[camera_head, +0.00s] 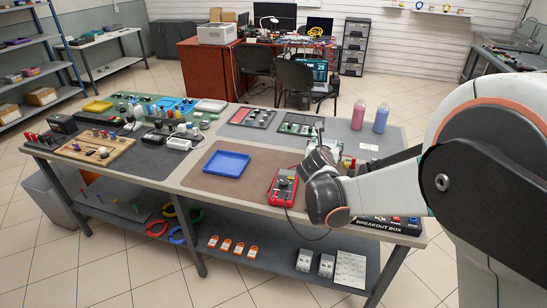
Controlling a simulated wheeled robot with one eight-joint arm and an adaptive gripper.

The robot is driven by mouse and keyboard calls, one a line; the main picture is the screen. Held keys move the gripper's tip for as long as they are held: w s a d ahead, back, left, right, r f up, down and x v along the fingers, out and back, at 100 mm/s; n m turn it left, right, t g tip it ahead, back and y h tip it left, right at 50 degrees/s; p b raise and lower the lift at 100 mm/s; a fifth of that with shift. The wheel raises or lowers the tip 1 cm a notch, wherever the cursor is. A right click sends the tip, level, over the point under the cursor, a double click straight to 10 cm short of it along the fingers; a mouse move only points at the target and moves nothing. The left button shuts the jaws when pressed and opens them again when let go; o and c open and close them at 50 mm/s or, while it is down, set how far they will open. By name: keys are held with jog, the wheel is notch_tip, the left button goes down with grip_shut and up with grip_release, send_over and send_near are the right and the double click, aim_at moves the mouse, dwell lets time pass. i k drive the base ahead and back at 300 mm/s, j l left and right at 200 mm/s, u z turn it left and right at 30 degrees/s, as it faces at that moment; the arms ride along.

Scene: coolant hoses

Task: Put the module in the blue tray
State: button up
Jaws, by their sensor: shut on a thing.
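The blue tray (227,164) lies flat and empty on a brown mat on the workbench. My gripper (318,148) is to the right of the tray, low over the bench, beyond my wrist. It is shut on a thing. The held thing is mostly hidden by the hand, so I cannot make out its shape. I cannot pick out the module for certain anywhere on the bench.
A red multimeter (283,187) lies between the tray and my wrist. A pink bottle (358,115) and a blue bottle (381,118) stand at the back right. A wooden board with knobs (95,150) is at left.

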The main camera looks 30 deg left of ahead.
aim_at(227, 164)
jog(key=j, duration=2.15)
jog(key=i, duration=0.05)
